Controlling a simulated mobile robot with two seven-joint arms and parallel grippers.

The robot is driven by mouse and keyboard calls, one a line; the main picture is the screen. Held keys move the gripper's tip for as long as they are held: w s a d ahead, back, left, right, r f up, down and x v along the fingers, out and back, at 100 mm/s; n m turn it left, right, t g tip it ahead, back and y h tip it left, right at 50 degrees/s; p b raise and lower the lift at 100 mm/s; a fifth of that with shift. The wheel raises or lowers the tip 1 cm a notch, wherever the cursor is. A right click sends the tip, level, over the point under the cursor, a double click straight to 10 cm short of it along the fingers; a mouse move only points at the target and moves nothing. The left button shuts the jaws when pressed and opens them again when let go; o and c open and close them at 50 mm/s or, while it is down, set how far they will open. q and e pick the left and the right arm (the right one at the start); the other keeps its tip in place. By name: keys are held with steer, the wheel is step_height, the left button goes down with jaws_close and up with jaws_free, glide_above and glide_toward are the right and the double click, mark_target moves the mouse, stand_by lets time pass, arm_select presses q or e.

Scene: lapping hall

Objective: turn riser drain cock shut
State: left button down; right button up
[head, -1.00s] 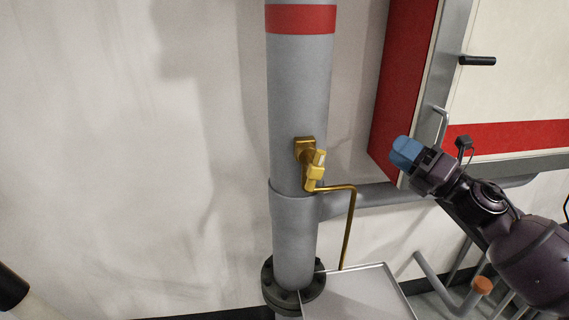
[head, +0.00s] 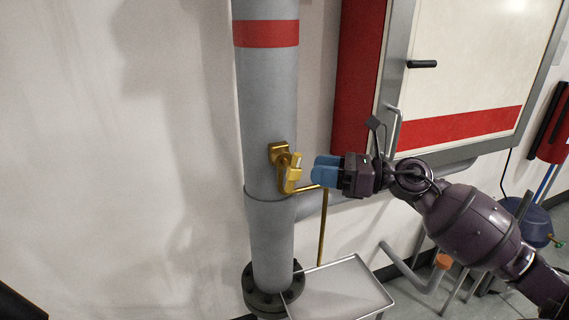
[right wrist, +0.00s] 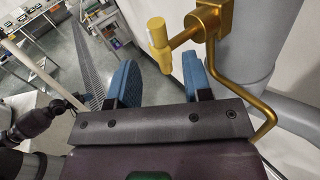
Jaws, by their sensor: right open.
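The brass drain cock (head: 281,154) sits on the grey riser pipe (head: 268,110), with its pale yellow handle (head: 295,172) standing out on the right side. A thin brass drain tube runs from it to the right and down. My right gripper (head: 325,169), with blue fingers, is just right of the handle, pointing at it, with a small gap. In the right wrist view the fingers of my right gripper (right wrist: 160,82) are apart and empty. The handle (right wrist: 160,40) shows just beyond them, roughly in line with the gap.
A metal tray (head: 340,290) lies below the cock, beside the black pipe flange (head: 268,292). A red and white cabinet (head: 455,80) with a black handle is on the wall to the right. The wall left of the riser is bare.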

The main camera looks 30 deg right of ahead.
mark_target(292, 165)
steer(key=p+x, duration=0.1)
steer(key=x, duration=0.5)
steer(key=shift+w+r, duration=0.1)
steer(key=shift+w, duration=0.1)
steer(key=shift+w+a+p, duration=0.4)
steer(key=shift+w+a, duration=0.1)
steer(key=shift+a, duration=0.05)
jaws_close()
